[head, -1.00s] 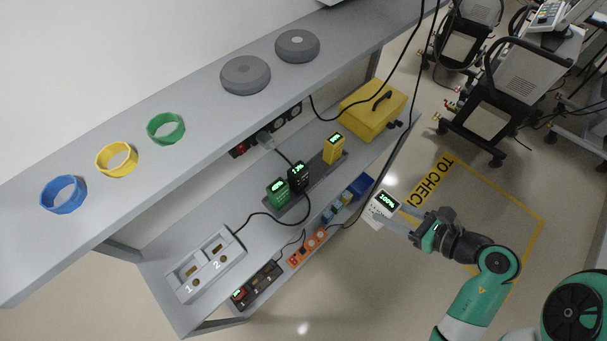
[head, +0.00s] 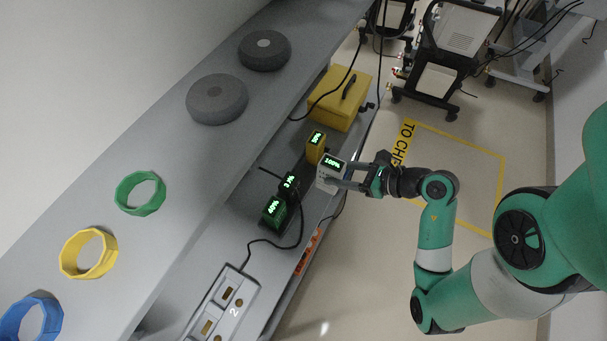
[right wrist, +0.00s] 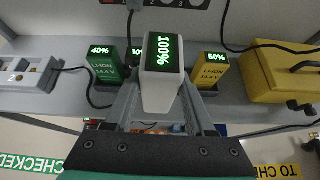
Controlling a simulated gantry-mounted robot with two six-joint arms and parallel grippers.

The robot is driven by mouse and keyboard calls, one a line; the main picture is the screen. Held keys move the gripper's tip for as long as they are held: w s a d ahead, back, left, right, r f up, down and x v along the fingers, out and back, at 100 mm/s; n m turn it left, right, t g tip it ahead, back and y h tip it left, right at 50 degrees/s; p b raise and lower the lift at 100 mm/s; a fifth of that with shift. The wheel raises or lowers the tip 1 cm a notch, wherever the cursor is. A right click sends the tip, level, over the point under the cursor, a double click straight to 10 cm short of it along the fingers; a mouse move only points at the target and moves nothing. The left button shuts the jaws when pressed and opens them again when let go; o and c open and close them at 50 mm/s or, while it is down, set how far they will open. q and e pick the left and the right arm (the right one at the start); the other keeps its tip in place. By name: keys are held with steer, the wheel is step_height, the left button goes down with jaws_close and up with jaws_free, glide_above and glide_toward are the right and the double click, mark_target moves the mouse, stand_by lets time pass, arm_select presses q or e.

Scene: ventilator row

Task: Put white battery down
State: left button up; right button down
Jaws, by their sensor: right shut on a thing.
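The white battery (head: 330,172) has a lit display reading 100%. My right gripper (head: 340,181) is shut on it and holds it near the front edge of the middle shelf, beside the other batteries. In the right wrist view the white battery (right wrist: 162,75) stands between the fingers and hides part of what is behind it. A yellow battery (head: 316,148), a black battery (head: 288,184) and a green battery (head: 274,212) stand in a row on the shelf. The yellow one reads 50% and the green one 40% in the wrist view. My left gripper is not seen.
A yellow case (head: 340,98) sits at the far end of the shelf. A grey two-slot charger (head: 222,308) with a cable lies at the near end. The upper shelf holds grey discs (head: 217,98) and green, yellow and blue rings (head: 140,193). Black cables cross the shelf.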

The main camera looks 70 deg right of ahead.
steer(key=shift+w+d+f, duration=0.65)
steer(key=shift+w+f, duration=1)
steer(key=shift+f, duration=0.25)
steer(key=shift+w+d+f, duration=0.7)
steer(key=shift+w+f, duration=0.9)
steer(key=shift+f, duration=0.25)
steer(key=shift+w+d+f, duration=0.65)
steer(key=shift+w+f, duration=1)
steer(key=shift+f, duration=0.25)
steer(key=c, duration=0.5)
jaws_free()
steer(key=shift+f, duration=0.1)
steer(key=shift+s+r, duration=0.3)
steer(key=shift+s, duration=0.05)
steer(key=v, duration=1.1)
steer(key=shift+s+a+r, duration=0.1)
